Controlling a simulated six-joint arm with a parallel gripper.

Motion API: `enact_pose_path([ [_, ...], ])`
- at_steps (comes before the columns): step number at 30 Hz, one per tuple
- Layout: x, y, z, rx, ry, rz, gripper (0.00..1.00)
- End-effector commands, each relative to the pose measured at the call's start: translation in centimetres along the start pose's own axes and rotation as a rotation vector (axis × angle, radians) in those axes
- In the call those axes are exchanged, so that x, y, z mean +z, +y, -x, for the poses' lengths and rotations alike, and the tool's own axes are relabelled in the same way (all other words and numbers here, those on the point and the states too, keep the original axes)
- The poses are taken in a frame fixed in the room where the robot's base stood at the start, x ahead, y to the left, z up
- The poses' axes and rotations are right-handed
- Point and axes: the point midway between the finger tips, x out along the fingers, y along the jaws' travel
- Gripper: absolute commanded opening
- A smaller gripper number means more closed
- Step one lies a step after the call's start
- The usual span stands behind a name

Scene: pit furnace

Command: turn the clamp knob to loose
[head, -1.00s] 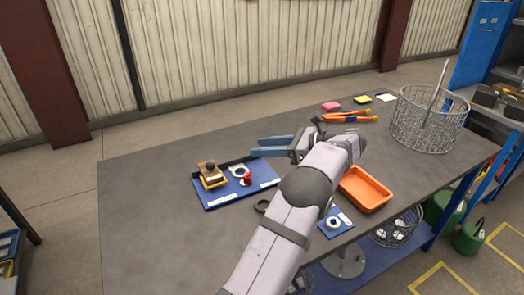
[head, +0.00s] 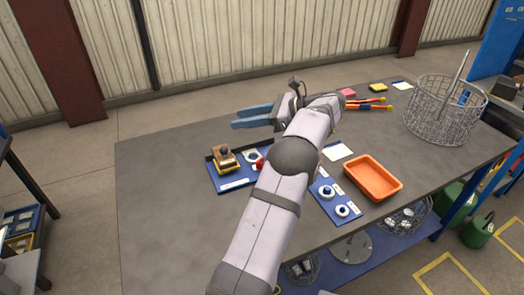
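A blue tray (head: 237,184) lies on the grey table. On its left stands a yellow and brown block fixture (head: 224,154) with a dark round top. Beside it are a white ring (head: 252,156) and a small red part (head: 260,164), partly hidden by my arm. I cannot tell which of these is the clamp knob. My gripper (head: 236,117) is beyond the tray's back edge, apart from it. Its two blue fingers point left with a gap between them, and nothing shows between them.
A second blue panel (head: 325,191) holds white rings with blue centres. An orange bin (head: 372,178) and a white sheet (head: 337,151) lie right of my arm. A wire basket (head: 446,108) stands at the right. Orange-handled tools (head: 367,104) lie at the back. The table's left part is clear.

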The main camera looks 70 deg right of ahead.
Motion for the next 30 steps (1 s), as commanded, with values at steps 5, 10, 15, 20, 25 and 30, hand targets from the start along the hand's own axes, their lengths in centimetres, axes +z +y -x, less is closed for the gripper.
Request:
enact_pose_path([
  [5, 8.5, 4.3, -7.2, 0.177, 0.023, 0.07, 0.38],
  [10, 7.4, 10.1, -12.2, 0.342, 0.252, 0.083, 0.38],
  [15, 0.9, 12.1, -12.6, 0.392, 0.559, 0.202, 0.38],
  [20, -7.2, 10.8, -8.7, 0.43, 0.866, 0.437, 0.38],
  [25, -13.4, 7.1, -3.7, 0.532, 1.131, 0.806, 0.38],
  [30, -14.2, 1.6, -1.4, 0.619, 1.278, 1.215, 0.38],
])
